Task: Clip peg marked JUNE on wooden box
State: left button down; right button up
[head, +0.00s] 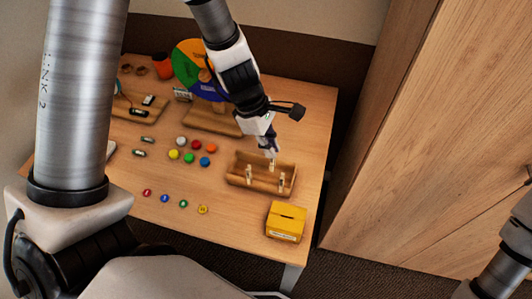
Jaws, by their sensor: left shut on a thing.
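The wooden box (261,187) is a small open tray near the right side of the table. Two pale pegs stand at its near side, a left one (249,176) and a right one (281,183). My left gripper (271,152) reaches down from above over the box's far side. It is shut on a small pale peg (271,163), which is held upright at or just above the far wall; I cannot tell whether it touches. Lettering on the pegs is too small to read, so JUNE cannot be picked out. My right gripper is out of view.
A yellow box (286,222) stands close in front of the wooden box. Several coloured discs (189,158) lie to the left, with small coloured rings (183,203) nearer. A colour wheel (196,68) stands behind. A wooden cabinet (420,140) is at right.

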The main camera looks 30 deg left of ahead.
pick_arm(q)
notch_tip(320, 180, down, 6)
jog(key=s+a+n+b, duration=0.1)
jog(key=b, duration=0.4)
jog(key=shift+a, duration=0.15)
jog(key=shift+s+f, duration=0.1)
dwell(1.4)
jog(key=shift+f+b, duration=0.7)
jog(key=shift+b, duration=0.05)
jog(key=shift+f+b, duration=0.8)
